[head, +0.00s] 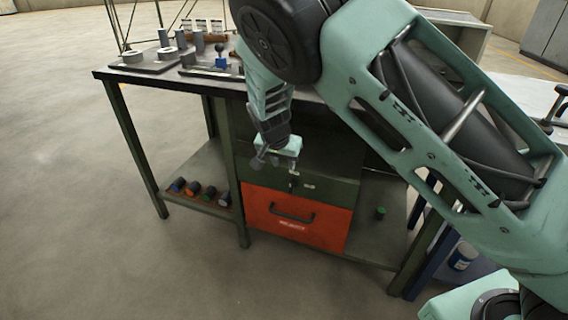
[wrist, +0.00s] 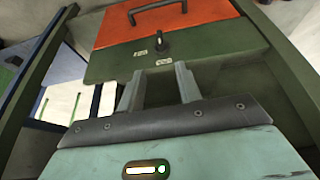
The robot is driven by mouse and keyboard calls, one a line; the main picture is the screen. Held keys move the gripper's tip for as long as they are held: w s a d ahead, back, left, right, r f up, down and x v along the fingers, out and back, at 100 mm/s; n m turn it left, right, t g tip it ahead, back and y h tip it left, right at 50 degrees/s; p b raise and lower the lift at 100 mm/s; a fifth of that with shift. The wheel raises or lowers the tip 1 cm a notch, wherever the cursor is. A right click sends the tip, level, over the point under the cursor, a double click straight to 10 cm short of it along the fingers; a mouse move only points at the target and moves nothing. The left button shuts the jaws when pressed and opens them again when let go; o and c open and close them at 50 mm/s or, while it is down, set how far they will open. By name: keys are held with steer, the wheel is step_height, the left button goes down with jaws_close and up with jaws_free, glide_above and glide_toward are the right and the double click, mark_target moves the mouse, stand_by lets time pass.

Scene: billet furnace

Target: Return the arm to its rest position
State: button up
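My gripper (head: 275,163) hangs in front of the workbench (head: 180,77), just before the green drawer front (head: 335,185). In the wrist view its two fingers (wrist: 159,88) stand apart with nothing between them. My arm reaches across the head view from the lower right, bent over the bench, and hides part of the bench top. A dark key or knob (wrist: 162,45) sticks out of the green front, a short way beyond the fingertips and apart from them. The orange drawer (head: 297,218) with a dark handle lies below the green front.
Grey fixtures and a blue-knobbed part (head: 221,62) stand on the bench top. Several dark cylinders with coloured ends (head: 193,188) lie on the lower left shelf. A green-topped cylinder (head: 380,213) stands on the lower right shelf. The floor (head: 80,220) at left is clear.

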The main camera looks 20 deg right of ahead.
steer(key=shift+s, duration=0.1)
steer(key=s+a+r+n+g+y, duration=0.1)
steer(key=s+a+r+n, duration=0.2)
steer(key=s, duration=0.5)
steer(key=s+a+r+n+g+y, duration=0.1)
steer(key=s+r+n+y, duration=0.1)
steer(key=s+r, duration=0.45)
steer(key=s+a+r+n+g+y, duration=0.1)
steer(key=s+a+r+n+g, duration=0.15)
steer(key=s, duration=0.65)
steer(key=s+d+r+n, duration=0.2)
steer(key=s+n, duration=0.2)
steer(key=s, duration=0.4)
steer(key=s+d+r+n, duration=0.2)
steer(key=s+n, duration=0.2)
steer(key=s, duration=0.3)
step_height(320, 180, up, 17)
steer(key=p, duration=1.7)
steer(key=shift+a+f+m+t+h+p, duration=0.15)
steer(key=shift+a+m+t+h+p, duration=0.2)
steer(key=shift+t, duration=0.1)
steer(key=shift+w, duration=0.1)
